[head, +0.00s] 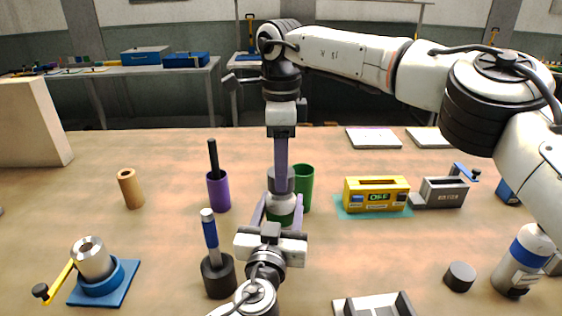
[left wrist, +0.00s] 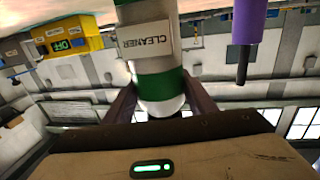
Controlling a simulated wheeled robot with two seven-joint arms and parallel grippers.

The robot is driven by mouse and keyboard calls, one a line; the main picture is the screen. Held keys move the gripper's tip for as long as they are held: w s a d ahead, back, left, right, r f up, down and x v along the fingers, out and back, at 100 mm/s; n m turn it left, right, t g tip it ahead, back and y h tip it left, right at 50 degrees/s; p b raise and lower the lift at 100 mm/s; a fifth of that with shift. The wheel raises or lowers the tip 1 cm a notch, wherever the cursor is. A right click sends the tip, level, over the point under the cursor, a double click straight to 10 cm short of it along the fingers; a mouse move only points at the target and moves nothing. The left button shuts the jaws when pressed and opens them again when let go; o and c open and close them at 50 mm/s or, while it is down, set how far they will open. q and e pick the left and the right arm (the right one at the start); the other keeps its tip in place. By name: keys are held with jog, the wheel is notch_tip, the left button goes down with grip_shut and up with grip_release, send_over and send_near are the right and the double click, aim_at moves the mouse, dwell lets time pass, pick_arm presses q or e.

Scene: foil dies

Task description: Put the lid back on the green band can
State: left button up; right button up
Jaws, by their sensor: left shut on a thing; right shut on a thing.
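The green band can (head: 281,213) stands between the purple fingers of my left gripper (head: 279,206) in the middle of the head view. It also shows in the left wrist view (left wrist: 160,85), white with a green band and a label reading CLEANER. My left gripper is shut on it from the near side. My right gripper (head: 281,168) points down from above and is shut on a grey round piece, seemingly the lid (head: 281,181), directly over the can. The fingers hide part of it, and I cannot tell whether it touches the can's rim.
A green cup (head: 304,187) stands close behind at right, a purple cup (head: 218,192) at left. A dark pot (head: 218,276) is near my left arm. A yellow box (head: 376,194), a dark disc (head: 460,276) and a blue-banded can (head: 525,258) are at right.

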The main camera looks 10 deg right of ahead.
jog(key=shift+f, duration=0.85)
dwell(0.4)
jog(key=o, duration=1.1)
notch_tip(320, 180, up, 12)
pick_arm(q)
jog(key=o, duration=1.6)
